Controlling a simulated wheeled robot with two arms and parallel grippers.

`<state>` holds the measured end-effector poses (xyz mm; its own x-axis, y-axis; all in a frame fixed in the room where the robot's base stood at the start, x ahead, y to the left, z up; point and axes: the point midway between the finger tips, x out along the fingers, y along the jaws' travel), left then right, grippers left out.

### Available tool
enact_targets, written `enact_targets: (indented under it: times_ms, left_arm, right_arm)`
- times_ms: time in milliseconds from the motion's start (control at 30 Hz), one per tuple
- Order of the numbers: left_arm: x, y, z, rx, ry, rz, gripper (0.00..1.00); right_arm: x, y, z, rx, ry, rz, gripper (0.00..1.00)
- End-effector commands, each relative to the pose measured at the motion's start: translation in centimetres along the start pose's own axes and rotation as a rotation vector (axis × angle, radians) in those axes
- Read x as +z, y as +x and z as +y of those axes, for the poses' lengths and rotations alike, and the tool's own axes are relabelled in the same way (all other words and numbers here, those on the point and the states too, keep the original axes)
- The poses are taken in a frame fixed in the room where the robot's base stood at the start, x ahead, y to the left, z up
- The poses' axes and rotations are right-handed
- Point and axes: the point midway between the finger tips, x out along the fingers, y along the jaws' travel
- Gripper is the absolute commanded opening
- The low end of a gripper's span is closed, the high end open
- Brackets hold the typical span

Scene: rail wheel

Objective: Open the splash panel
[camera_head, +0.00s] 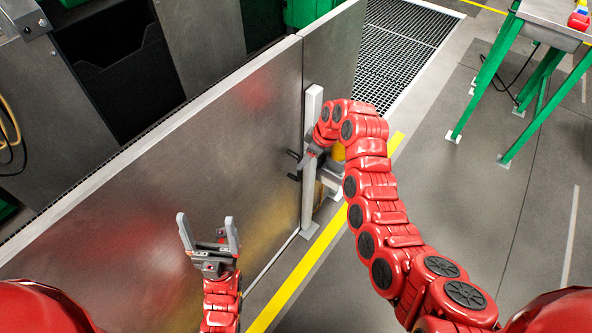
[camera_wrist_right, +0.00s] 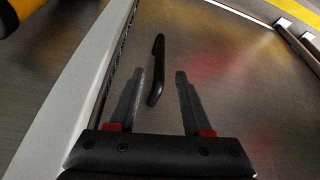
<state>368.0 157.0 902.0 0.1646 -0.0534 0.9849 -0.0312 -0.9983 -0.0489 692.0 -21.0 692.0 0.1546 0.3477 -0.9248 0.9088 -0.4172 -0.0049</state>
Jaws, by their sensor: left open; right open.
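The splash panel (camera_head: 215,165) is a large upright grey metal sheet across the left and middle of the head view. A black handle (camera_wrist_right: 158,70) is on its surface in the right wrist view, close to the panel's edge. My right gripper (camera_wrist_right: 159,75) is open, with the handle showing between and beyond its fingertips; I cannot tell whether they touch it. In the head view my right gripper (camera_head: 305,160) is beside the panel near the light post, partly hidden by its own arm. My left gripper (camera_head: 207,220) is open and empty in front of the panel.
A light grey post (camera_head: 312,160) stands at the panel's right edge. A second panel (camera_head: 333,62) extends behind it. A green-legged table (camera_head: 545,30) stands at the upper right. The grey floor (camera_head: 500,210) at right is mostly clear, with a yellow line near the panel.

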Motion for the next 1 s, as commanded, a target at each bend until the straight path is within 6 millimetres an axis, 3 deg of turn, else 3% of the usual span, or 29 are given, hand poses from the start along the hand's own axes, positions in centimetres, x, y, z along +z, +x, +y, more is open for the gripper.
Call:
enact_targets:
  times_ms: [200, 500, 1000]
  left_arm:
    - [0.0, 0.0, 0.0, 0.0, 0.0, 0.0, 0.87]
    - [0.1, -0.4, 0.0, 0.0, 0.0, 0.0, 0.87]
    - [0.1, -0.5, 0.0, 0.0, 0.0, 0.0, 0.87]
  right_arm:
    - [0.0, 3.7, -0.1, -0.003, -0.001, -0.003, 0.5]
    - [0.0, 7.2, 0.1, 0.0, -0.002, -0.002, 0.5]
    - [-0.1, 8.3, 0.1, 0.003, 0.001, 0.003, 0.5]
